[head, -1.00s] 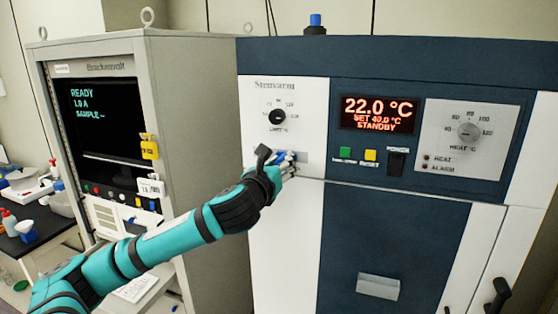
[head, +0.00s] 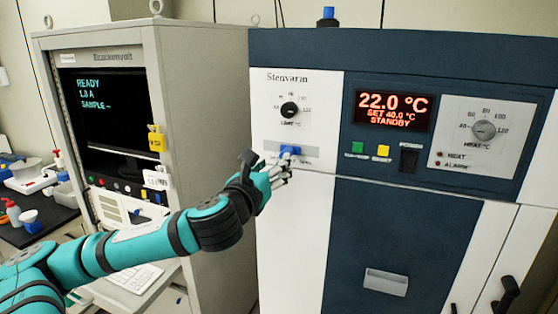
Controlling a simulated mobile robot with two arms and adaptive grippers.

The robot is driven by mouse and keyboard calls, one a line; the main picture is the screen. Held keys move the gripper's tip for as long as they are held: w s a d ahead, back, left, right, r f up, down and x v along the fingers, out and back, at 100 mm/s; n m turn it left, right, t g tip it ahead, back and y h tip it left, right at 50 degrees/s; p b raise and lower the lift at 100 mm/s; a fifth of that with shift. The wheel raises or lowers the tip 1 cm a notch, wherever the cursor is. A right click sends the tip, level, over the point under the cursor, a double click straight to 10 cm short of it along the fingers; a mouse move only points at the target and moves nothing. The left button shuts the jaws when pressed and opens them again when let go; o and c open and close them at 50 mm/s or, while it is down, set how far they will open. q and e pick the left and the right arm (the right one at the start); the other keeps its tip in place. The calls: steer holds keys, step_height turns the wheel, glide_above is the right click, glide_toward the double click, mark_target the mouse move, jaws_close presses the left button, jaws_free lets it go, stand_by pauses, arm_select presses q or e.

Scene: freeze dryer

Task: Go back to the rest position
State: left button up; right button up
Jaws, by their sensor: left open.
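My left gripper (head: 283,174) is at the end of the teal arm coming in from the left. It is open and empty, in front of the white left panel of the freeze dryer (head: 300,225). Its fingertips appear just below and left of a blue switch (head: 290,150) on that panel; whether they touch it I cannot tell. The dryer's red display (head: 392,111) reads 22.0 °C, SET 40.0 °C, STANDBY. My right gripper does not show.
A grey cabinet (head: 200,110) with a dark screen (head: 105,110) reading READY stands left of the dryer. A keyboard (head: 135,278) lies on a shelf below my arm. A dark side table (head: 40,225) with bottles and a tray is at far left. Door handles (head: 508,295) stick out at lower right.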

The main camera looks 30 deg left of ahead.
arm_select(q)
steer(key=shift+s+d, duration=0.3)
steer(key=shift+s, duration=0.15)
steer(key=shift+a, duration=0.1)
